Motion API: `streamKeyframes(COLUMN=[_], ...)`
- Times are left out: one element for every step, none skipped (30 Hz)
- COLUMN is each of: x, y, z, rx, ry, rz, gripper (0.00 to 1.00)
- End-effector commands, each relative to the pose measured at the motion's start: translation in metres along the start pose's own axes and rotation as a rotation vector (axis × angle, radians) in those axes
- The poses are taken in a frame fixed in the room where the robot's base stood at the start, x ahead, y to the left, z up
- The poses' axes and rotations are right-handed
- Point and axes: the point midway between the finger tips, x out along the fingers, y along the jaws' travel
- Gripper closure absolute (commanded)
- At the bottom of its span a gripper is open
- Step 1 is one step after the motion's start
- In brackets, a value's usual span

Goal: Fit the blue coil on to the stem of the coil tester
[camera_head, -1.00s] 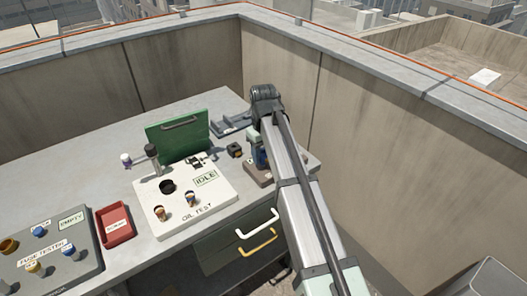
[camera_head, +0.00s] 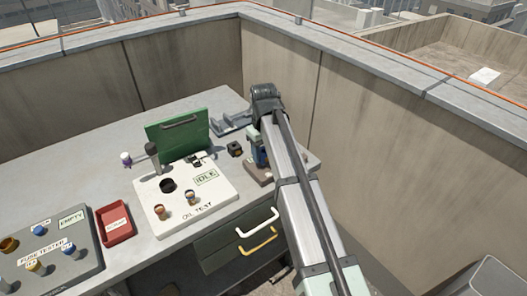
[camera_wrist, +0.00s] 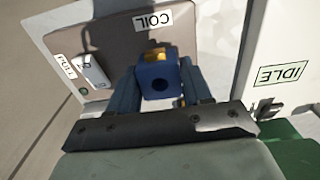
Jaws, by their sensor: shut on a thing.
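I cannot tell whether the coil still touches the base. In the head view, my arm largely hides the gripper and coil. The coil tester seems to be the white panel (camera_head: 222,190) reading IDLE, left of the gripper. A dark upright post (camera_head: 152,158) stands at its back left; I cannot tell whether this is the stem.
A green panel (camera_head: 165,142) with a handle stands behind the white panel. A red tray (camera_head: 116,222) and a grey fuse tester (camera_head: 75,262) lie further left. A small black block (camera_head: 235,149) sits near the brown base. The wall (camera_head: 290,85) is close behind and right.

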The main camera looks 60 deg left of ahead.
Motion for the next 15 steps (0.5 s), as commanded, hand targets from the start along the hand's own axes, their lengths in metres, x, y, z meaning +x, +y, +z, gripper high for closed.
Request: streamKeyframes(x=[0.0004, 0.0008, 0.0013, 0.0017, 0.0021, 0.0026, 0.0030, 0.0034, 0.0039, 0.0043, 0.0047, 0.0052, 0.0056, 0.0060, 0.0065], y=[0.0000, 0.0000, 0.0000, 0.0000, 0.0000, 0.0000, 0.0000, 0.0000, 0.0000, 0.0000, 0.0000, 0.0000, 0.0000, 0.0000, 0.0000], z=[0.0000, 0.0000, 0.0000, 0.0000, 0.0000, -0.0001, 0.0000, -0.0001, 0.0000, -0.0001, -0.0001, -0.0001, -0.0001, -0.0001, -0.0001], rx=[0.000, 0.000, 0.000, 0.000, 0.000, 0.000, 0.000, 0.000, 0.000, 0.000, 0.000, 0.000, 0.000, 0.000, 0.000], ry=[0.000, 0.000, 0.000, 0.000, 0.000, 0.000, 0.000, 0.000, 0.000, 0.000, 0.001, 0.001, 0.001, 0.001, 0.001], rz=[0.000, 0.000, 0.000, 0.000, 0.000, 0.000, 0.000, 0.000, 0.000, 0.000, 0.000, 0.000, 0.000, 0.000, 0.000], gripper=[0.89, 0.89, 0.89, 0.89, 0.89, 0.89, 0.89, 0.89, 0.89, 0.89, 0.89, 0.89, 0.89, 0.89, 0.89])
